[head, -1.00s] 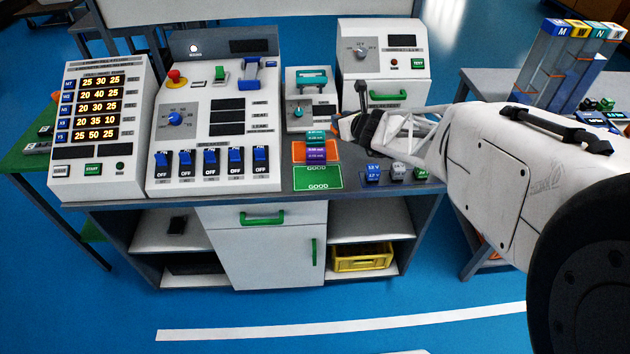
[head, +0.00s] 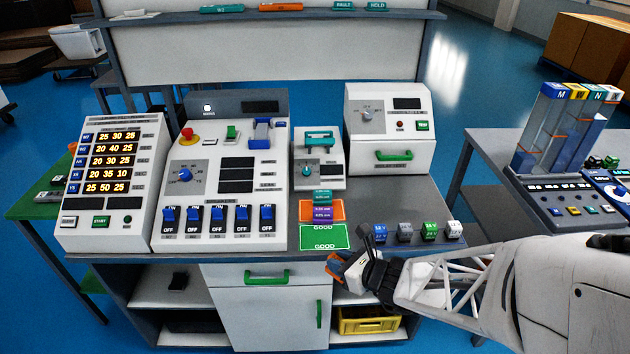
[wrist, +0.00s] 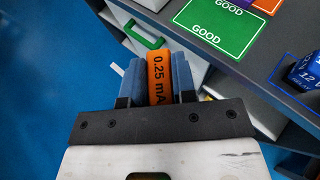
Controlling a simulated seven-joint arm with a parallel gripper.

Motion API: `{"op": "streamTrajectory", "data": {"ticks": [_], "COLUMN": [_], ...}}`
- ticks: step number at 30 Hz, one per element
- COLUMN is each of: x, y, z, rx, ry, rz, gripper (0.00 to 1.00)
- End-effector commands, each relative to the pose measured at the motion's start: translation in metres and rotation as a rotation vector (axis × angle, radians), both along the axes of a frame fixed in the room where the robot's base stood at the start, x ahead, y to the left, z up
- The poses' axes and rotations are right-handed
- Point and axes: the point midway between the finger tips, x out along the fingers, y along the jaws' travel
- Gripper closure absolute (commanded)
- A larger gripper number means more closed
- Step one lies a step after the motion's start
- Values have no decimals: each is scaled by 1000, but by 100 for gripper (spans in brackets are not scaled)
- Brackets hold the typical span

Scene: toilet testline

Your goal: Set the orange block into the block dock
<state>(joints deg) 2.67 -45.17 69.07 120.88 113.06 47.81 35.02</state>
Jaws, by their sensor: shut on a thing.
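An orange block (wrist: 159,78) marked "0.25 mA" stands out between the blue finger pads of my gripper (wrist: 158,85) in the wrist view. My gripper is shut on it. In the head view my gripper (head: 340,266) is in front of the bench's front edge, below and right of the green GOOD card, with an orange bit at its tip. No part is clearly marked as the block dock. A small white unit (head: 318,163) with a teal handle stands on the bench, behind teal and purple blocks (head: 322,212) on an orange patch.
The green GOOD card (head: 324,237) lies near the bench edge. Several dice-like cubes (head: 405,231) stand to its right. Bare grey bench top (head: 390,193) lies behind them. Switch panels (head: 219,190) fill the left. Below are a drawer (head: 266,276) and a yellow crate (head: 368,321).

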Motion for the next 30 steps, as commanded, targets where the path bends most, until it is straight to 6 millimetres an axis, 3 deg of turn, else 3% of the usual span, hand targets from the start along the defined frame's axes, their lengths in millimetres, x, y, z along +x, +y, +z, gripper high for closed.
{"op": "streamTrajectory", "data": {"ticks": [17,23,30], "x": [4,29,73], "y": [2,8,17], "z": [-1,-4,-9], "rx": [0,0,0], "ry": [0,0,1], "rz": [3,4,4], "gripper": [100,100,100]}}
